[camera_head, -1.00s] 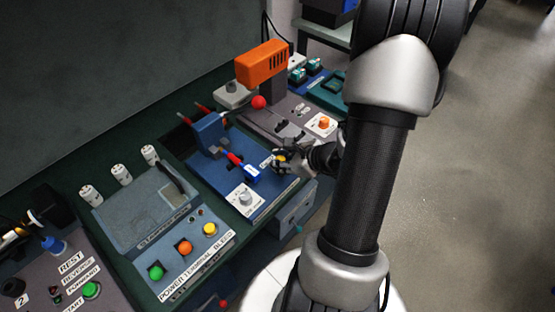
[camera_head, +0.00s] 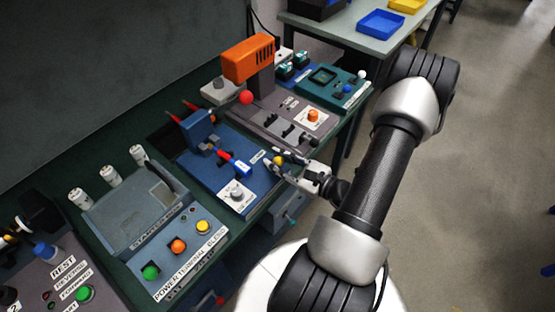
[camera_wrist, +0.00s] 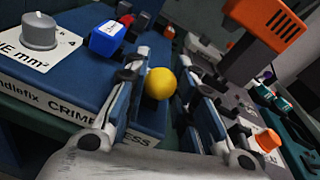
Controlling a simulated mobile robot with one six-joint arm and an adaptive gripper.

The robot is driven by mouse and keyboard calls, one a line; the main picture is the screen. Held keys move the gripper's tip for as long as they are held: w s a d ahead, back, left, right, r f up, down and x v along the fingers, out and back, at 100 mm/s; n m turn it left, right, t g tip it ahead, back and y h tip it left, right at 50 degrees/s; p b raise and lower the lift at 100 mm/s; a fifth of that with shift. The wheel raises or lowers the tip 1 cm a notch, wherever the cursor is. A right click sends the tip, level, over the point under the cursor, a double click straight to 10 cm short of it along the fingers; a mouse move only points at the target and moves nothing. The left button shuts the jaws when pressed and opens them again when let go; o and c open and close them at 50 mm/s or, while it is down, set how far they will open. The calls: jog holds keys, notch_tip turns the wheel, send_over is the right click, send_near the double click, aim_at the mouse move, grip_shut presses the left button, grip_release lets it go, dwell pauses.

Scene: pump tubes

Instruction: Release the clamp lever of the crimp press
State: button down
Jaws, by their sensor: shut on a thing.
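The crimp press (camera_head: 212,178) is a blue box with a name label on its front, which the wrist view also shows (camera_wrist: 50,92). The yellow ball knob (camera_head: 279,160), which looks like the end of the clamp lever, is at the press's right front edge. My gripper (camera_head: 283,163) is shut around this knob. In the wrist view the knob (camera_wrist: 160,83) sits between the two finger pads. The lever's arm and pivot are mostly hidden by the fingers. A blue block (camera_wrist: 107,38) and a grey dial (camera_wrist: 39,30) are on the press top.
Left is a grey-blue unit with green, orange and yellow buttons (camera_head: 177,246). Right is a grey unit with an orange press head (camera_head: 249,58), a red ball (camera_head: 246,97) and an orange knob (camera_head: 313,115). The floor in front is clear.

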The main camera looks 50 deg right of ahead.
dwell(0.4)
jog(key=c, duration=1.3)
grip_release()
jog(key=shift+s, duration=0.1)
jog(key=s+d+r, duration=0.1)
jog(key=s, duration=1)
jog(key=shift+s+d+r, duration=0.15)
jog(key=shift+s+d, duration=0.05)
jog(key=shift+s, duration=0.2)
